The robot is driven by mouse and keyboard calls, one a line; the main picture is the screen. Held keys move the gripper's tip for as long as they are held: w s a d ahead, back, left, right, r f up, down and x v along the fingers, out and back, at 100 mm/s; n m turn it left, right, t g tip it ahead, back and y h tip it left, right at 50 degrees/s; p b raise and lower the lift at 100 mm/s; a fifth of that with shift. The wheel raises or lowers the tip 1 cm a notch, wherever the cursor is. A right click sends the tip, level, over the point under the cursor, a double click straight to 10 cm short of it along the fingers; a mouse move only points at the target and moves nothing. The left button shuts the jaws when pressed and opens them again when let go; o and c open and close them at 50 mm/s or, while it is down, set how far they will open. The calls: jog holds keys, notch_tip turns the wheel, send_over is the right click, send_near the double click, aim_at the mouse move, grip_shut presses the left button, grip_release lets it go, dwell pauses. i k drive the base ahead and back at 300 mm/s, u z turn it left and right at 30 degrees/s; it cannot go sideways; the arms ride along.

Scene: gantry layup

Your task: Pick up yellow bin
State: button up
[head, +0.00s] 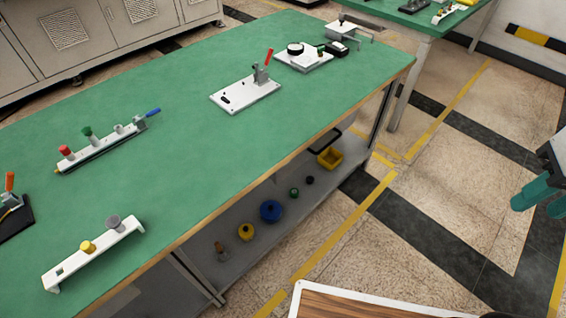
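The yellow bin (330,158) is a small open-topped box. It sits on the grey lower shelf (262,250) under the green-topped workbench (200,150), near the shelf's far right end. My gripper (535,207) has teal fingers and is at the right edge of the view, partly cut off. Its fingers are spread apart with nothing seen between them. It is over the floor, well to the right of the bin and apart from it.
A blue round part (270,210), a yellow round part (246,231) and other small items share the shelf. The bench edge overhangs it. White fixtures (245,93) stand on the bench. A wood-topped surface (370,304) is at the bottom. The floor (450,190) between gripper and bench is clear.

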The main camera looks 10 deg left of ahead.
aim_at(330, 158)
jog(key=u, duration=0.35)
jog(key=k, duration=0.35)
jog(key=z, duration=1.6)
jog(key=i, duration=1.35)
jog(key=u, duration=0.75)
jog(key=i, duration=0.65)
jog(key=u, duration=0.8)
